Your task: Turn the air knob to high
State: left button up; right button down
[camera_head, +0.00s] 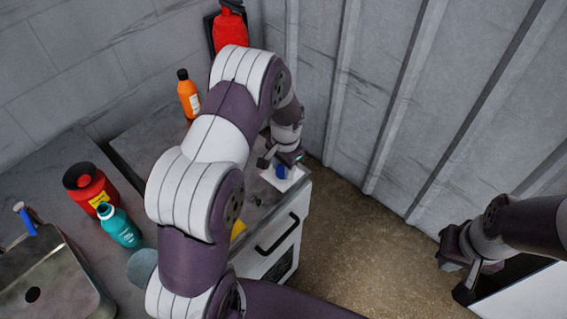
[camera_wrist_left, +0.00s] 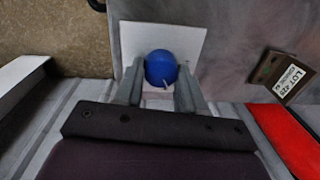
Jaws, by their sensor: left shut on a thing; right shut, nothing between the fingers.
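The air knob appears as a round blue knob (camera_wrist_left: 160,68) on a white square plate (camera_wrist_left: 192,36) in the left wrist view. A small white mark shows on its near lower side. In the head view, the blue knob (camera_head: 281,172) is small and partly hidden by my left gripper, and the white plate (camera_head: 291,181) lies on the unit's top corner. My left gripper (camera_wrist_left: 160,85) is shut on the knob, one finger at each side. It also shows in the head view (camera_head: 277,166). My right gripper (camera_head: 460,284) is shut and empty at the right, away from the knob.
The grey unit has a black front handle (camera_head: 277,234). An orange bottle (camera_head: 189,98), red container (camera_head: 88,187) and teal bottle (camera_head: 120,229) stand left of my arm. A red extinguisher (camera_head: 229,32) hangs behind. Corrugated wall (camera_head: 365,100) is close beyond the unit.

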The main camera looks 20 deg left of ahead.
pick_arm(q)
jog(key=shift+m, duration=0.8)
jog(key=o, duration=1)
jog(key=shift+o, duration=0.3)
jog(key=shift+r, duration=0.15)
notch_tip(320, 180, up, 12)
jog(key=b, duration=0.1)
jog(key=shift+s+d+r, duration=0.25)
